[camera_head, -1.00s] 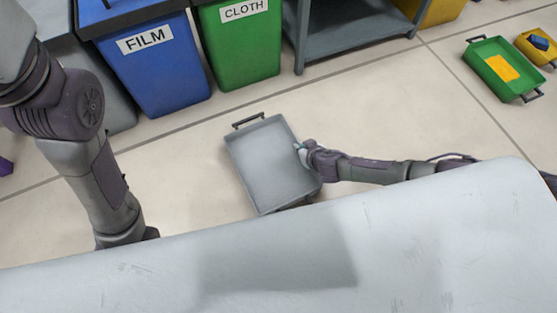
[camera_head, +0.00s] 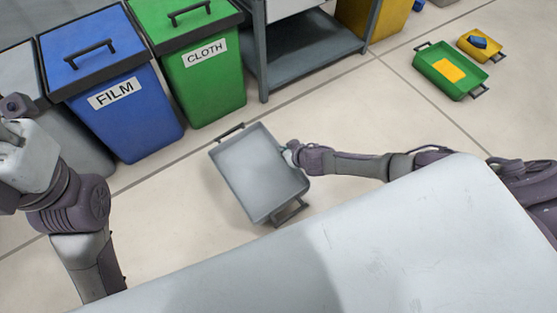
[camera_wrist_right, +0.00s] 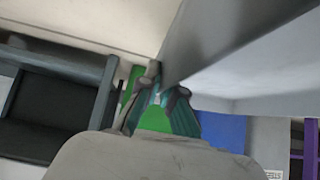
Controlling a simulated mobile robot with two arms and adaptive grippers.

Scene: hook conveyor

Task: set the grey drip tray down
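The grey drip tray (camera_head: 258,172) is an empty, shallow, rectangular tray with a dark handle at each end. It shows in the middle of the head view, beyond my white body. My right gripper (camera_head: 291,153) is at the tray's right long side, shut on its rim. In the right wrist view my fingers (camera_wrist_right: 163,92) close at the edge of the tray wall (camera_wrist_right: 225,45). I cannot tell whether the tray touches the floor or hangs above it. My left arm is at the left of the head view, but its gripper is not seen.
A blue FILM bin (camera_head: 118,105) and a green CLOTH bin (camera_head: 200,75) stand behind the tray, with a grey shelf unit (camera_head: 305,70) beside them. A green tray (camera_head: 450,70) and a small yellow tray (camera_head: 482,45) lie at the far right. Pale floor (camera_head: 380,115) between is clear.

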